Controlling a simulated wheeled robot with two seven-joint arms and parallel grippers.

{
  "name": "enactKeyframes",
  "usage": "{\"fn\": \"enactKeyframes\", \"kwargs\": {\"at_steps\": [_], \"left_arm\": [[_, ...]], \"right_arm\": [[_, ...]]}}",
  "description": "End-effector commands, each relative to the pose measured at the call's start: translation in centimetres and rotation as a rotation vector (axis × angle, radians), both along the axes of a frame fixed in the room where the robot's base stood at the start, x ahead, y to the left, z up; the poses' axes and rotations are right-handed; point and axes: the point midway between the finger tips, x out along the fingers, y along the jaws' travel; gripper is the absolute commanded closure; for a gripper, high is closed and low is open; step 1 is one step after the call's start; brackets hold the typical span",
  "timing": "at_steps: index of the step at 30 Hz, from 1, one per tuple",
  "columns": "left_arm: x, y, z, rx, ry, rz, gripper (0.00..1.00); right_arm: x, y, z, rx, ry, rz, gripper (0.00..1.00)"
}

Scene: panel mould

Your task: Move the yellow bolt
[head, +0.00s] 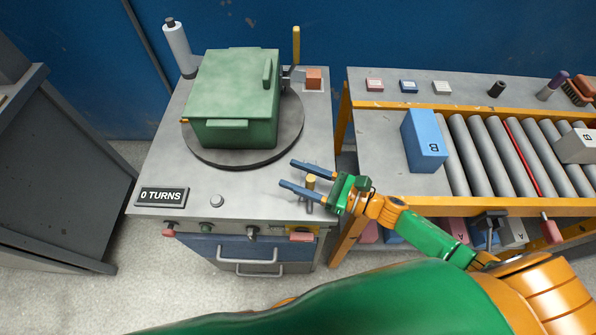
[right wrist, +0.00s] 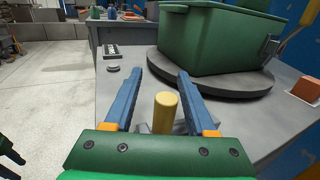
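The yellow bolt (head: 311,182) stands upright near the front right corner of the grey cabinet top, on a small grey fitting. In the right wrist view the yellow bolt (right wrist: 166,110) shows as a short round post. My right gripper (head: 288,174) is open, with its blue fingers pointing left across the cabinet top. In the right wrist view the bolt stands between the fingers of my right gripper (right wrist: 160,73), close to the palm, with gaps on both sides. Its base is partly hidden by the palm.
A green lidded mould box (head: 230,95) sits on a dark round turntable (head: 240,162) behind the bolt. A tall yellow handle (head: 296,45) and an orange block (head: 314,77) stand at the back right. A "0 TURNS" sign (head: 161,197) is front left. A roller conveyor (head: 480,155) stands right.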

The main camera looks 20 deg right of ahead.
Motion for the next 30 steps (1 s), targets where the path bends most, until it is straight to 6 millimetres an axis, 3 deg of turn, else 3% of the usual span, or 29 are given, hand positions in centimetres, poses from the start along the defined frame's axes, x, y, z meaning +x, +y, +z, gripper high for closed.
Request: {"fn": "enactKeyframes", "kwargs": {"at_steps": [8,18,30], "left_arm": [[0.1,0.0,-0.1,0.0,-0.001,0.0,0.5],[0.1,0.0,-1.6,0.0,-0.002,0.0,0.5],[0.1,0.0,-1.5,0.0,-0.002,0.0,0.5]], "right_arm": [[-0.1,-0.3,0.0,0.0,-0.001,-0.002,0.45],[-4.1,-5.1,-0.1,-0.001,0.001,-0.002,0.45],[-4.4,-5.5,0.1,0.0,-0.003,-0.001,0.45]]}}
